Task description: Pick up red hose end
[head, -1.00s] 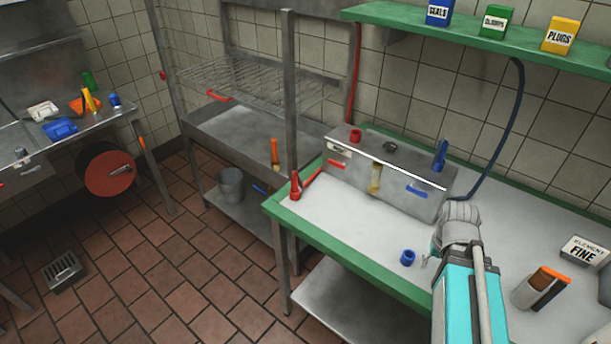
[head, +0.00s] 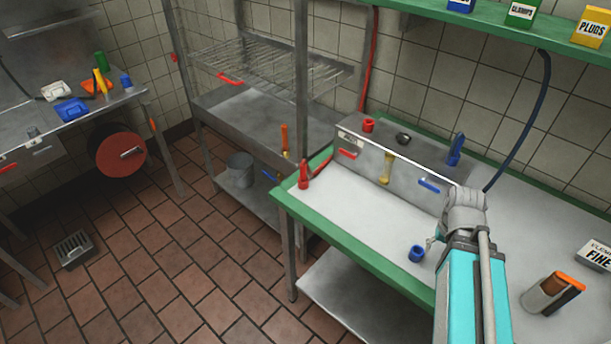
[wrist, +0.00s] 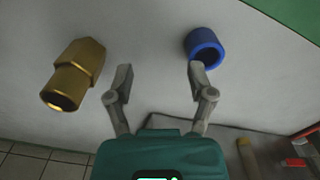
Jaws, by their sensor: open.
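The red hose end (head: 304,176) stands on the left corner of the green-edged table, with a short stretch of red hose (head: 320,166) leading from it toward the metal box. It is not clearly seen in the wrist view. My gripper (head: 434,241) is over the table's front part, well to the right of the hose end and near a blue ring (head: 417,253). In the wrist view my gripper (wrist: 158,83) is open and empty, with the blue ring (wrist: 203,46) near the right finger and a brass fitting (wrist: 74,75) left of the left finger.
A metal box (head: 405,175) with red, yellow and blue handles stands at the back of the table (head: 350,222). A dark blue hose (head: 523,125) hangs at the right. A wire rack (head: 270,75) and a bucket (head: 241,170) are left of the table.

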